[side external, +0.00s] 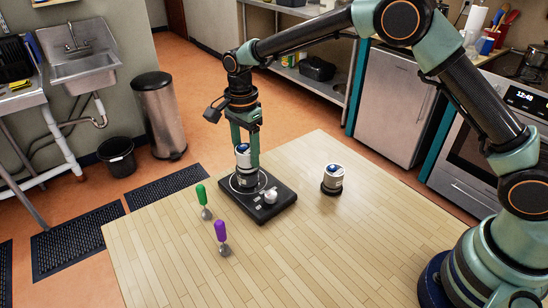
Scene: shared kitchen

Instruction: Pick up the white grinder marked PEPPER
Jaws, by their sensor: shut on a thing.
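My gripper (246,151) points down and is shut on a white grinder (243,161) with a blue top. The held grinder is over the round plate of a black scale-like device (283,201); I cannot tell whether it touches the plate. A second white grinder (332,177) with a blue top and dark base stands upright on the wooden table, right of the device and apart from my gripper. The lettering on both grinders is too small to read, so I cannot tell which is marked PEPPER.
A small white round object (270,196) is on the device's front part. A green-handled utensil (202,197) and a purple-handled utensil (221,234) are at the table's left. The front and right of the wooden table (330,255) are clear.

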